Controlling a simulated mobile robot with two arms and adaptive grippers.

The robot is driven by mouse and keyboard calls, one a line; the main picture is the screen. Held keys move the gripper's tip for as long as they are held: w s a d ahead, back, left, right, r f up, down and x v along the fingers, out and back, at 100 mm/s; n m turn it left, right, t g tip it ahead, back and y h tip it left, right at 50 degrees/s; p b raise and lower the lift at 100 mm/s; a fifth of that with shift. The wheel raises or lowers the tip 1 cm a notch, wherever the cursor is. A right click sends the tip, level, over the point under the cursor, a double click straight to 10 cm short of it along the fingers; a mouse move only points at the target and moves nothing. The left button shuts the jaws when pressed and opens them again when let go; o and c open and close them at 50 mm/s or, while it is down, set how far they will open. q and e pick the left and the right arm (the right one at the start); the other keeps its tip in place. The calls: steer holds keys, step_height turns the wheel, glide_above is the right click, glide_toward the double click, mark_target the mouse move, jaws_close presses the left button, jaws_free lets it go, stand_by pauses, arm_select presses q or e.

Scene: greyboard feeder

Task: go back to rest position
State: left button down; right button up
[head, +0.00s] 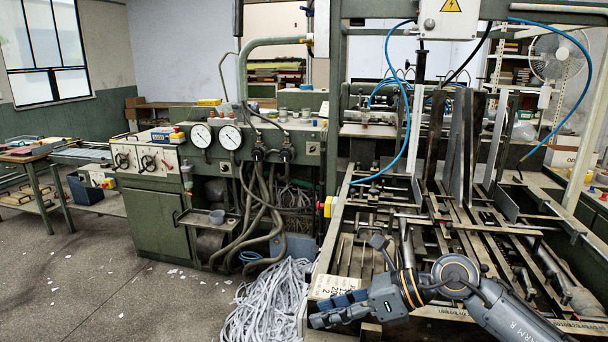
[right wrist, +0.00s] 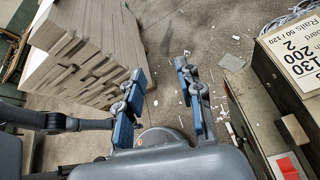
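My right gripper (head: 322,310) is low in the head view, at the front left corner of the feeder bed (head: 450,235), with its blue fingers pointing left. In the right wrist view the two fingers of this gripper (right wrist: 160,78) stand apart with nothing between them, above the floor. My right arm reaches in from the bottom right. My left gripper is in neither view.
A stack of grey boards (right wrist: 85,50) stands left of the fingers in the right wrist view. A printed label (head: 335,287) lies on the feeder's corner beside the gripper. Paper strips (head: 272,300) lie heaped on the floor. A gauge panel (head: 215,137) stands behind. Floor at left is mostly clear.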

steer(key=s+a+r+m+t+y, duration=0.2)
steer(key=a+r+m+t+y, duration=0.3)
steer(key=r+m+y, duration=0.25)
steer(key=w+d+f+m+t+h, duration=0.1)
steer(key=d+f+m+t+h, duration=0.1)
steer(key=d+m+t+h, duration=0.75)
steer(key=w+d+f+m+t+h, duration=0.1)
steer(key=w+d+m+t+h, duration=0.2)
steer(key=m, duration=1.1)
steer(key=s+d+f+m+g+h, duration=0.3)
steer(key=d+f+m+h, duration=0.15)
steer(key=f, duration=0.35)
steer(key=s+d+f+m+g+h, duration=0.2)
steer(key=s+d+f+m+h, duration=0.15)
steer(key=f+m, duration=0.3)
steer(key=s+f+m+g+y, duration=0.1)
steer(key=s+f+m+g, duration=0.1)
steer(key=s+f+g, duration=0.75)
steer(key=s+f+m+g, duration=0.25)
steer(key=s+f, duration=0.35)
steer(key=s, duration=0.8)
step_height(320, 180, down, 28)
steer(key=s, duration=0.2)
steer(key=s+d+f+g, duration=0.2)
steer(key=s+d+f, duration=0.1)
steer(key=s+f, duration=1.1)
steer(key=shift+s+d+f, duration=0.15)
steer(key=shift+s+f, duration=0.2)
steer(key=shift+s, duration=0.55)
